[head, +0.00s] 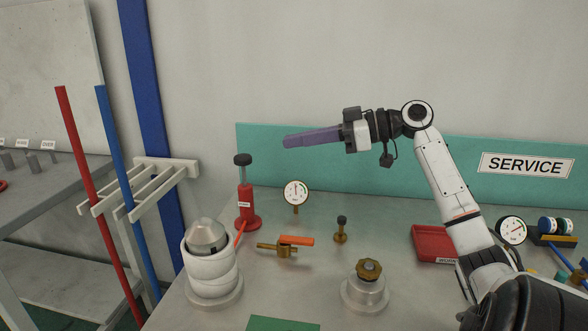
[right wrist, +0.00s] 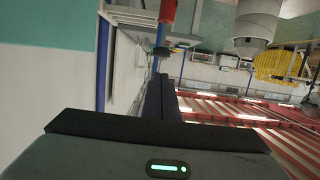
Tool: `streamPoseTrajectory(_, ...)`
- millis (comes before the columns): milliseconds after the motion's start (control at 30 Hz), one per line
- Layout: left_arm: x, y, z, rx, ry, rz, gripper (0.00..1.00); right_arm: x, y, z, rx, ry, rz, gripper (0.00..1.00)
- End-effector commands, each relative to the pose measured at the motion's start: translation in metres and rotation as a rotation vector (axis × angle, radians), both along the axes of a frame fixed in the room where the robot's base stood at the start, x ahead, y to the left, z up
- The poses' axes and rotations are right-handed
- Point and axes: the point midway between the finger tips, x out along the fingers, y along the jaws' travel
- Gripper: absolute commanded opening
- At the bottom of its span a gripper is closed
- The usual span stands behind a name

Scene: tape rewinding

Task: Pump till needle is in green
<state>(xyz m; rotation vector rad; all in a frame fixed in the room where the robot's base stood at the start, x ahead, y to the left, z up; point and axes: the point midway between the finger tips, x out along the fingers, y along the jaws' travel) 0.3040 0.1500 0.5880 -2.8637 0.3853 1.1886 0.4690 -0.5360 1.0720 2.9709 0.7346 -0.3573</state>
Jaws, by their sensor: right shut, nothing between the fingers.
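A red hand pump (head: 246,205) stands upright on the bench, with a black knob (head: 243,160) raised on its rod. A small round gauge (head: 296,193) stands to the right of the pump; its needle is too small to read against any green band. My right gripper (head: 286,141) is shut and empty, its fingers pointing left in the air. In the head view its tips are above and to the right of the knob, apart from it. The closed fingers also show in the right wrist view (right wrist: 160,95). My left gripper is not in view.
A white-wrapped pot (head: 210,270) stands in front of the pump. An orange-handled valve (head: 296,240), a small black-topped plunger (head: 341,229) and a brass-knobbed canister (head: 367,285) are on the bench. A red tray (head: 429,243) and a larger gauge (head: 511,230) are at right.

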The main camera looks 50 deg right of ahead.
Motion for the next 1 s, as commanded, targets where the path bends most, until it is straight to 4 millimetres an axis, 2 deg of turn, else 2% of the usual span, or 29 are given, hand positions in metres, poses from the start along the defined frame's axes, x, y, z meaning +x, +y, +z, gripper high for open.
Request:
streamPoseTrajectory(133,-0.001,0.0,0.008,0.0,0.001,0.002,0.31,-0.001,-0.002,0.028,0.0,-0.006,-0.003,0.0)
streamPoseTrajectory(267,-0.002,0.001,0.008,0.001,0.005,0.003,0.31,-0.003,-0.004,0.042,0.0,0.001,-0.006,0.0)
streamPoseTrajectory(667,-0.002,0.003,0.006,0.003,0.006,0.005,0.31,-0.002,-0.003,0.041,0.001,0.006,-0.007,0.0)
streamPoseTrajectory(867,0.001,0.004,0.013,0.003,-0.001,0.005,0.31,0.019,0.008,0.037,0.0,0.006,-0.005,0.0)
streamPoseTrajectory(1000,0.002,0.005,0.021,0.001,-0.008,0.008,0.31,0.044,0.022,0.031,0.0,0.006,-0.005,0.0)
